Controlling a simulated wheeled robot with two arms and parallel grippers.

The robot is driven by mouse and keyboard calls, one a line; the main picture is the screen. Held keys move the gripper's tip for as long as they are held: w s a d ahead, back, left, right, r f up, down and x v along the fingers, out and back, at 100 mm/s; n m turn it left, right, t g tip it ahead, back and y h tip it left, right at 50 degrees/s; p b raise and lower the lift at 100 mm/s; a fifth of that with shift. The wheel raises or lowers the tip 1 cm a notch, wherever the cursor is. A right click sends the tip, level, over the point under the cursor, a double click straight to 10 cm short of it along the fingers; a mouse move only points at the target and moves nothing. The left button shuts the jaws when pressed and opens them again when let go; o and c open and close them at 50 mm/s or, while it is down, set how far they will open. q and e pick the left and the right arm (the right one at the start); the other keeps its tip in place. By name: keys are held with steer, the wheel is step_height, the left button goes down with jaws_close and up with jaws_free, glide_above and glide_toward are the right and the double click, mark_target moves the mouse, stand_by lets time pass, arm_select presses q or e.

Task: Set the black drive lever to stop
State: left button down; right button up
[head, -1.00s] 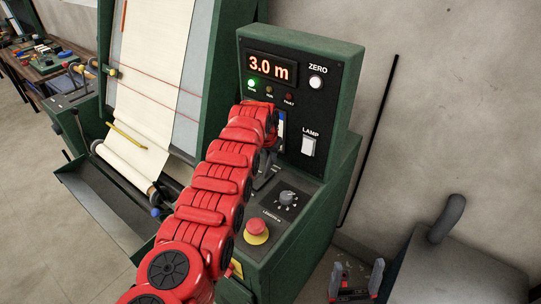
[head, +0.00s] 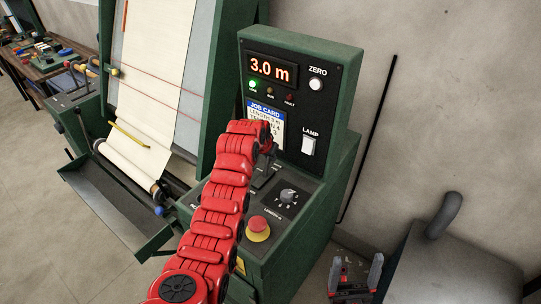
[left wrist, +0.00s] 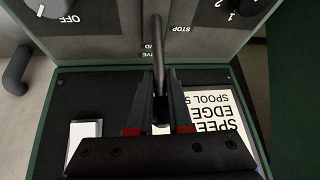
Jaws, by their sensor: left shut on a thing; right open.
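The black drive lever (left wrist: 158,45) shows in the left wrist view, running down between the fingers of my left gripper (left wrist: 160,82). The gripper is shut on it. An upside-down STOP label is just right of the lever; partly covered lettering is to its left. In the head view my left gripper (head: 268,168) is at the green console's sloping panel, largely behind my red arm, and the lever cannot be made out clearly. My right gripper (head: 355,282) is open and empty at the bottom right.
The console (head: 345,165) carries a 3.0 m display (head: 272,68), a lit green lamp, a ZERO button, a LAMP switch (head: 308,145), a dial (head: 288,196) and a red stop button (head: 258,227). A job card (head: 264,112) is behind my arm. A cloth machine stands left.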

arm_select(q)
steer(key=shift+s+a+r+t+h+b, duration=0.3)
steer(key=shift+s+a+t+h+b, duration=0.65)
steer(key=shift+b, duration=1.55)
steer(key=shift+s+a+r+t+b, duration=0.1)
steer(key=shift+s+r+t+b, duration=0.15)
steer(key=shift+t+b, duration=0.3)
steer(key=c, duration=1.3)
jaws_free()
steer(key=o, duration=0.5)
steer(key=shift+s+a, duration=0.1)
steer(key=shift+s, duration=0.05)
steer(key=shift+c, duration=0.2)
steer(key=shift+f, duration=0.1)
